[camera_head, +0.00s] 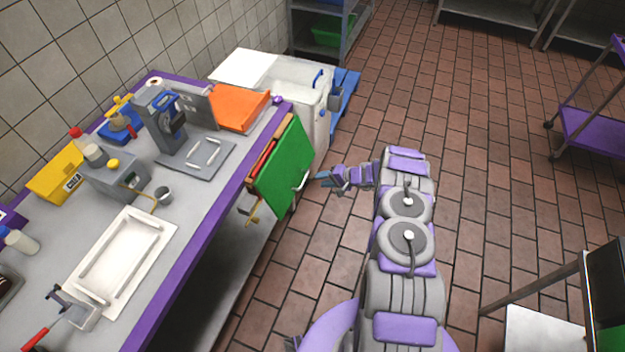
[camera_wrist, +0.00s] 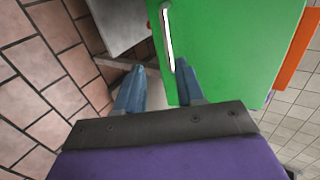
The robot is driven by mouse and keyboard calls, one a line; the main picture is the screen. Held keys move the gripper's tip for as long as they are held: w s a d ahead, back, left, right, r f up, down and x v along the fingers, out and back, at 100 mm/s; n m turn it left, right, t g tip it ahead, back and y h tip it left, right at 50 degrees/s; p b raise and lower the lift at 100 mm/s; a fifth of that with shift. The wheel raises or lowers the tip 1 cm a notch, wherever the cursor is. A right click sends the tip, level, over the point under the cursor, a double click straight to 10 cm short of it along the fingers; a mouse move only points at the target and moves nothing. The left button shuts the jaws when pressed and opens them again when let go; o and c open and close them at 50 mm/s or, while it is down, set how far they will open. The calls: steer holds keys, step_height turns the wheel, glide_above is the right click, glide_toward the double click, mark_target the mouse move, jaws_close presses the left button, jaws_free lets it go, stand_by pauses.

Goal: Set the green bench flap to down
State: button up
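The green bench flap (camera_head: 285,168) is at the purple front edge of the bench, near its far end. It looks tilted; I cannot tell its exact angle. A pale bar handle (camera_head: 301,181) sits on its outer side. My gripper (camera_head: 322,178) is just to the right of the handle, apparently not holding it. In the wrist view, the green flap (camera_wrist: 235,45) fills the upper right and the white handle (camera_wrist: 168,38) stands ahead of the fingers. The blue fingers of my gripper (camera_wrist: 158,80) are spread, with nothing gripped between them.
A brass-coloured bracket (camera_head: 254,212) shows below the flap. An orange tray (camera_head: 239,109) and a grey press (camera_head: 165,120) stand on the bench. A white bin (camera_head: 300,85) is beyond the bench end. The tiled floor (camera_head: 470,170) right of my arm is clear.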

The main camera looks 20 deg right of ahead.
steer(key=shift+v, duration=1.55)
steer(key=shift+a, duration=0.1)
steer(key=shift+s, duration=0.2)
steer(key=c, duration=0.3)
steer(key=s, duration=0.1)
steer(key=s+h+b, duration=0.1)
steer(key=s, duration=0.1)
steer(key=shift+s+a+r+b, duration=0.1)
steer(key=shift+s+a+b, duration=0.2)
steer(key=shift+s+a, duration=0.1)
jaws_close()
steer(key=g+b, duration=0.1)
glide_toward(288, 205)
steer(key=shift+h, duration=0.4)
steer(key=b+x, duration=0.3)
steer(key=x, duration=0.3)
steer(key=shift+w+a, duration=0.1)
steer(key=shift+a, duration=0.25)
